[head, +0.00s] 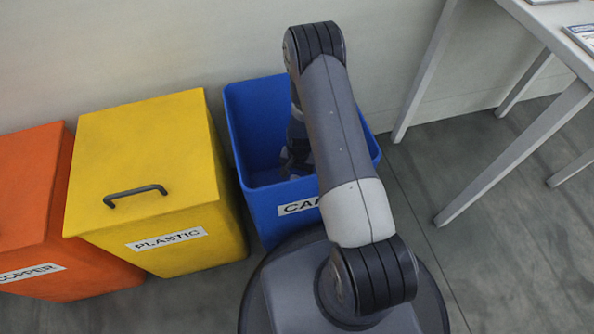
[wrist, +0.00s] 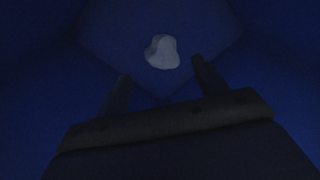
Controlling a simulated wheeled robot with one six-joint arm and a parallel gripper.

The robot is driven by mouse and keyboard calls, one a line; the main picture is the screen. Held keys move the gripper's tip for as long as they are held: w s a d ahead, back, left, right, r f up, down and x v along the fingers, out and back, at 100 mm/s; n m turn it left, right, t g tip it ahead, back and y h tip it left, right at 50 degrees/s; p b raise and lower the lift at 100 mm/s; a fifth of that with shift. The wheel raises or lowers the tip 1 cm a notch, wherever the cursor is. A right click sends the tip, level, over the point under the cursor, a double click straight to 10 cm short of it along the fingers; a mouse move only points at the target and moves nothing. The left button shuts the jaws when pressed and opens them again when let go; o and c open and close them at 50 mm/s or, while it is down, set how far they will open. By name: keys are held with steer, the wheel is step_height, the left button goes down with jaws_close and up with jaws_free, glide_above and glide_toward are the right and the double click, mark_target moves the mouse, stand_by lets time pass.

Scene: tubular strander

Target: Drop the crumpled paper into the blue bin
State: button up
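The blue bin (head: 262,123) stands open against the wall, with a partly covered white label on its front. My arm reaches down into it, and the wrist end shows dimly inside. In the wrist view my gripper (wrist: 160,68) has its two fingers well apart, with nothing touching them. The crumpled paper (wrist: 162,52), a pale lump, lies beyond the fingertips, apparently on the dark blue bin floor (wrist: 205,30). The paper is not visible in the head view, where my arm and the bin wall hide much of the inside.
A yellow bin (head: 150,150) marked PLASTIC, with a closed lid and handle, stands just left of the blue bin. An orange bin (head: 35,190) is further left. A white-legged table (head: 525,150) stands at right. The floor (head: 510,255) at lower right is clear.

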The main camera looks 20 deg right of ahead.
steer(key=shift+o, duration=1.3)
steer(key=shift+r, duration=0.1)
step_height(320, 180, up, 11)
steer(key=p, duration=0.3)
steer(key=shift+d+f+p, duration=0.2)
steer(key=shift+p, duration=0.15)
steer(key=shift+s, duration=0.1)
step_height(320, 180, up, 30)
steer(key=p, duration=2)
